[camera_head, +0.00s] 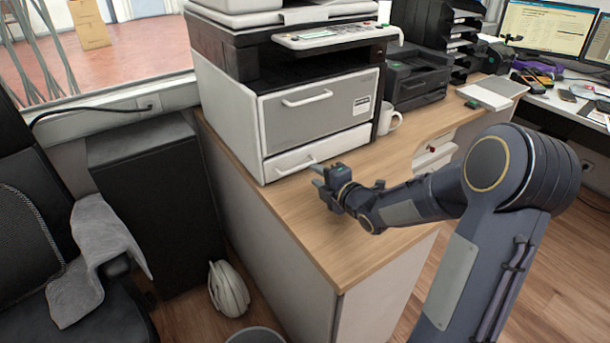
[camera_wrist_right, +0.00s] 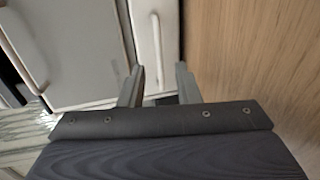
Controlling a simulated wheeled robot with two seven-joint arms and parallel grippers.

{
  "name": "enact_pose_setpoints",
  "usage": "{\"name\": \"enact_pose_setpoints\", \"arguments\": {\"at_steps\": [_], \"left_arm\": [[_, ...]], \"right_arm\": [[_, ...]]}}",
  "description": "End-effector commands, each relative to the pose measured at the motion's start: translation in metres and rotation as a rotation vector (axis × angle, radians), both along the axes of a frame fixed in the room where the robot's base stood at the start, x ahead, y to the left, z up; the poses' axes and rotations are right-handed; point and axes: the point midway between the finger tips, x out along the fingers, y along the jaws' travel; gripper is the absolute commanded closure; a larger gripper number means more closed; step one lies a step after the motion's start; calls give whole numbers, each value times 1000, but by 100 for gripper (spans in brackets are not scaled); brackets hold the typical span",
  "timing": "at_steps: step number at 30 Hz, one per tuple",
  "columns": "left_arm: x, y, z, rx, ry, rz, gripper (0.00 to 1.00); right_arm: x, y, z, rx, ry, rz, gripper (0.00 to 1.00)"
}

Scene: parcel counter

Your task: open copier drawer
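The copier (camera_head: 222,100) stands on the wooden counter. Its upper drawer (camera_head: 285,122) has a grey front and a pale bar handle (camera_head: 307,98), and it is closed. The narrow lower drawer (camera_head: 345,142) is white and looks closed, with a bar handle (camera_head: 294,168). My right gripper (camera_head: 316,176) is just in front of the lower drawer, near the right end of its handle. In the right wrist view the two fingers (camera_wrist_right: 160,84) are apart with nothing gripped. The lower handle (camera_wrist_right: 157,45) lines up with the gap between them; contact cannot be told. My left gripper is out of view.
A white mug (camera_head: 387,120) and a black printer (camera_head: 418,80) stand right of the copier. The counter top (camera_head: 300,215) in front is clear. A dark cabinet (camera_head: 160,200) and an office chair are at left. A white object (camera_head: 228,290) lies on the floor.

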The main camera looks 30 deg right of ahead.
Motion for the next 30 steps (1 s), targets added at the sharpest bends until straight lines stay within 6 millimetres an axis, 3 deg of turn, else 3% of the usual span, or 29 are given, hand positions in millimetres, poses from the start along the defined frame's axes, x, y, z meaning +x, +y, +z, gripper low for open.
{"name": "enact_pose_setpoints", "arguments": {"at_steps": [6,12,22,30], "left_arm": [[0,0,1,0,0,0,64],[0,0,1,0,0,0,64],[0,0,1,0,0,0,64],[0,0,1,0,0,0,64]], "right_arm": [[36,6,-7,4,2,0,70],[58,9,-11,4,3,-1,70],[63,10,-12,5,2,-2,70],[62,9,-12,4,3,-2,100]]}}
